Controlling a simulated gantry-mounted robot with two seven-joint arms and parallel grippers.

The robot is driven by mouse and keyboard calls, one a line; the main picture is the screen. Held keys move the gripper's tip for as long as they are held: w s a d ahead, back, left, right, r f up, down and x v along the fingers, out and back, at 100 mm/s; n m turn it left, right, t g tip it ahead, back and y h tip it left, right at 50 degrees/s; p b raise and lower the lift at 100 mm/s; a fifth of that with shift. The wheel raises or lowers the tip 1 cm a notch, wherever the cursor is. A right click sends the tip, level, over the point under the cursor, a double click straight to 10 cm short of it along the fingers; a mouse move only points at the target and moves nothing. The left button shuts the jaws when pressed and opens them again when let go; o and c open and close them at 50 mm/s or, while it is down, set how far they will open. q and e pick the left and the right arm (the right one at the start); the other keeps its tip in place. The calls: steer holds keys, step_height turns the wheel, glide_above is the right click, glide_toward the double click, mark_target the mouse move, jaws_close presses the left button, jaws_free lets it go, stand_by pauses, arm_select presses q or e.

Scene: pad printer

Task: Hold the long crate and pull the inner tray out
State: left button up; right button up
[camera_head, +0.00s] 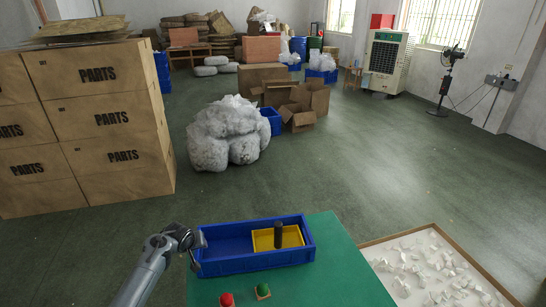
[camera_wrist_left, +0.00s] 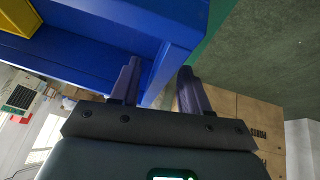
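The long blue crate (camera_head: 256,262) lies on the green table. The yellow inner tray (camera_head: 293,238) sits inside it, toward its right end. A dark upright cylinder (camera_head: 278,234) stands at the tray. My left gripper (camera_head: 199,241) is at the crate's left end. In the left wrist view, the two fingers of my left gripper (camera_wrist_left: 158,85) are spread apart, with the corner of the blue crate (camera_wrist_left: 90,52) reaching between them. Contact with the wall is not clear. A yellow corner of the tray (camera_wrist_left: 18,17) shows at the top left. My right gripper is not in view.
A red piece (camera_head: 227,299) and a green piece (camera_head: 263,291) lie on the green table (camera_head: 335,270) in front of the crate. The table's right part is clear. A shallow box of white pieces (camera_head: 435,268) is to the right. Stacked PARTS cartons (camera_head: 110,117) stand behind left.

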arm_select(q)
steer(key=shift+w+r, duration=0.15)
steer(key=shift+r, duration=0.15)
steer(key=shift+s+r, duration=0.3)
steer(key=shift+r, duration=0.3)
steer(key=v, duration=1)
steer(key=shift+s+r, duration=0.15)
steer(key=shift+s, duration=0.2)
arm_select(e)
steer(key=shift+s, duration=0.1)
